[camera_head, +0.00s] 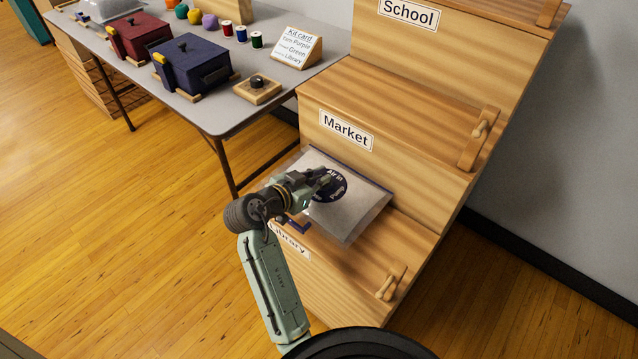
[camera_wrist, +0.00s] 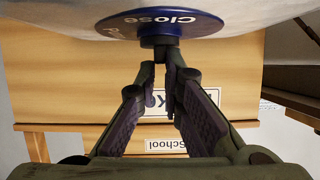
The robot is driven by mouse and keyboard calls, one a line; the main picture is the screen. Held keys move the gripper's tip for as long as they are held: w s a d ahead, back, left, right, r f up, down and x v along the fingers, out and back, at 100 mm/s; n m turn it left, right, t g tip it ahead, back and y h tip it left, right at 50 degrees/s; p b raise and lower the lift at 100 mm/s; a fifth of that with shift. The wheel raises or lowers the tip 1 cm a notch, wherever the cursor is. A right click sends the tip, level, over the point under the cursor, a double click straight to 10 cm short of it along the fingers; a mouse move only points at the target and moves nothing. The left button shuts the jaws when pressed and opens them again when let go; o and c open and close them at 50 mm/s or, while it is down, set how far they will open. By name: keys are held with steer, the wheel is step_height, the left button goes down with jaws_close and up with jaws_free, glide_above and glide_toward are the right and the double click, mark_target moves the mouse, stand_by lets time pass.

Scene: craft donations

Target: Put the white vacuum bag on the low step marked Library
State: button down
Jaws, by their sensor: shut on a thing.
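The white vacuum bag (camera_head: 362,212) is a pale, flat pouch with a dark blue edge and a round blue valve disc. It is over the low step marked Library (camera_head: 405,242), close in front of the Market riser; I cannot tell whether it touches the step. My gripper (camera_head: 325,178) is shut on the bag's valve. The Library label (camera_head: 290,241) is partly hidden by my arm.
The Market step (camera_head: 400,100) and School step (camera_head: 490,12) rise behind. A wooden peg (camera_head: 391,283) stands at the Library step's right end. A grey table (camera_head: 215,112) at left holds boxes, spools and a kit card (camera_head: 298,47). The Library step's right part is clear.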

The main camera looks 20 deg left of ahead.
mark_target(319, 190)
steer(key=shift+f, duration=1.4)
steer(key=shift+f, duration=0.1)
steer(key=shift+f, duration=0.15)
steer(key=c, duration=1.7)
jaws_free()
steer(key=shift+r+p, duration=0.3)
steer(key=shift+s+a, duration=0.1)
steer(key=shift+s, duration=0.3)
steer(key=b+v, duration=0.2)
steer(key=v, duration=0.9)
steer(key=shift+s+r, duration=0.15)
